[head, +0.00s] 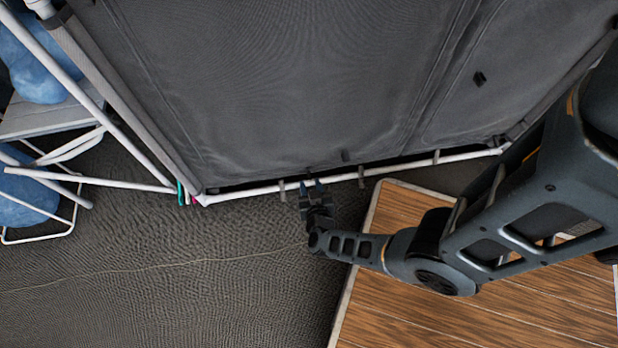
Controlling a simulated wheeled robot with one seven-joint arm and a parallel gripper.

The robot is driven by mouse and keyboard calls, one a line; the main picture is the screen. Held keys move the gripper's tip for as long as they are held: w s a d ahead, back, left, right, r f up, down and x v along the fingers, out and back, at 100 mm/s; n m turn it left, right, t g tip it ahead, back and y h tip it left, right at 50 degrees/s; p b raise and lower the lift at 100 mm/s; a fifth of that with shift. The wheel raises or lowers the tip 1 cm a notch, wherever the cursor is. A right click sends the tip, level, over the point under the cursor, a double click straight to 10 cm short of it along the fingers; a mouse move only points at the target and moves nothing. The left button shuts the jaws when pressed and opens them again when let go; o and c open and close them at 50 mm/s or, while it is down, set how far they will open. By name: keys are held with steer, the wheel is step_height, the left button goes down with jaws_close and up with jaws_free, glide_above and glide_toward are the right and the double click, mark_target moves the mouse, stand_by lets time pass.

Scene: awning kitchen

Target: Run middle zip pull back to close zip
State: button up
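A large grey fabric panel (270,80) of a camp unit fills the upper middle of the head view. Faint seam lines run down it on the right. My gripper (313,184) is at the panel's lower edge, by the white frame bar, left of the lower tab. Its two fingertips look apart, with nothing clearly visible between them. Whether it touches the fabric or bar is unclear.
A white frame bar (245,191) with grey loops runs along the panel's lower edge. White folding furniture (50,123) with blue items stands at left. A wooden-topped surface (395,300) lies at lower right beneath my arm. Dark matting (170,270) at lower left is clear.

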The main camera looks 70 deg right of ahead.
steer(key=p+v, duration=0.1)
steer(key=v, duration=0.3)
steer(key=shift+s+a+r, duration=0.1)
steer(key=shift+a, duration=0.2)
stand_by(0.3)
steer(key=s+a+r+n+t+y, duration=0.35)
steer(key=a+r+t, duration=0.25)
steer(key=a+r, duration=0.45)
steer(key=s+a+r+n+t+y, duration=0.1)
steer(key=s+a+r+n+y, duration=0.15)
steer(key=r, duration=0.75)
steer(key=s+a+r+n+t+y, duration=0.1)
steer(key=s+r+n+y, duration=0.15)
steer(key=r, duration=0.75)
step_height(320, 180, up, 45)
steer(key=s+n+y+p, duration=0.3)
steer(key=p, duration=2.7)
steer(key=shift+f, duration=0.2)
